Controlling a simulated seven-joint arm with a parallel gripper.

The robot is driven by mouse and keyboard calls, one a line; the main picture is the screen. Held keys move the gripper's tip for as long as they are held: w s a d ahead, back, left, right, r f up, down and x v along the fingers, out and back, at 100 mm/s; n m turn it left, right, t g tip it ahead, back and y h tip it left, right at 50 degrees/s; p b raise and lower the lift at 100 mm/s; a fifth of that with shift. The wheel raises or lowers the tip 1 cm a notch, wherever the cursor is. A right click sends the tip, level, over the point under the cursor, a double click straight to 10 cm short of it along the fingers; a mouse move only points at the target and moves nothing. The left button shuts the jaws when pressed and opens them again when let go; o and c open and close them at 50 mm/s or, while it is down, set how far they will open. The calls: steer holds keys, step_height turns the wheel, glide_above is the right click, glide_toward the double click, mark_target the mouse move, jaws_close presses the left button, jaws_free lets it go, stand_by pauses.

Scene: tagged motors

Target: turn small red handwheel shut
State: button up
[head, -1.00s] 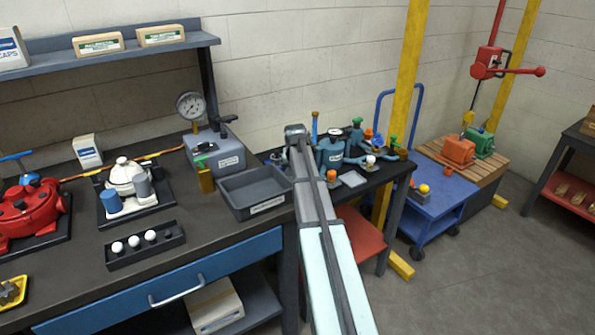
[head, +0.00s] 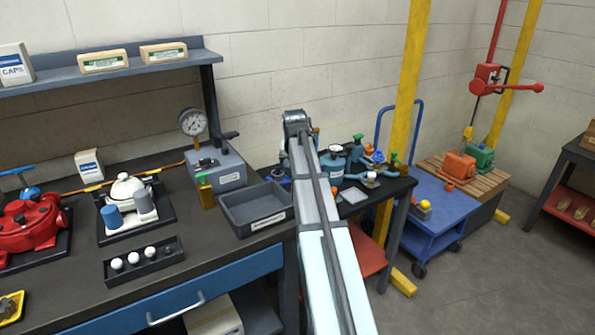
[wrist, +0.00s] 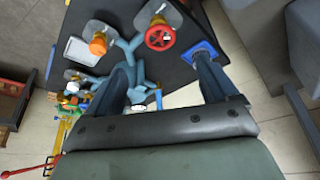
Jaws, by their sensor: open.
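The small red handwheel (wrist: 160,38) shows in the wrist view, on a grey mount on the dark bench. It lies ahead of my gripper (wrist: 164,70), roughly between the two finger lines and apart from them. The fingers are spread and nothing shows between them but the bench and blue pipework. In the head view my arm covers the handwheel, and the gripper's fingers are hidden behind it.
An orange knob (wrist: 98,43) and a pale plate (wrist: 84,51) sit left of the handwheel. A blue square part (wrist: 203,52) is close to the right finger. Blue pipework (wrist: 137,92) lies by the left finger. A grey tray (head: 257,222) stands left of my arm.

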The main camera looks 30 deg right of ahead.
steer(key=shift+s+r, duration=0.1)
steer(key=shift+r, duration=0.1)
steer(key=s+d+m, duration=0.1)
steer(key=s+d, duration=0.1)
steer(key=d, duration=0.4)
steer(key=w+a+f+n+y, duration=0.1)
steer(key=w+f+n, duration=0.1)
steer(key=f, duration=0.2)
steer(key=w+a+f+n, duration=0.1)
steer(key=w+f+n, duration=0.1)
steer(key=f+n, duration=0.1)
steer(key=w+a+f+n+t+y, duration=0.1)
steer(key=w+f+n, duration=0.1)
steer(key=f, duration=0.3)
steer(key=shift+w+f+n+y, duration=0.2)
steer(key=shift+f+n+y, duration=0.15)
steer(key=shift+n, duration=0.25)
stand_by(0.4)
steer(key=c, duration=1)
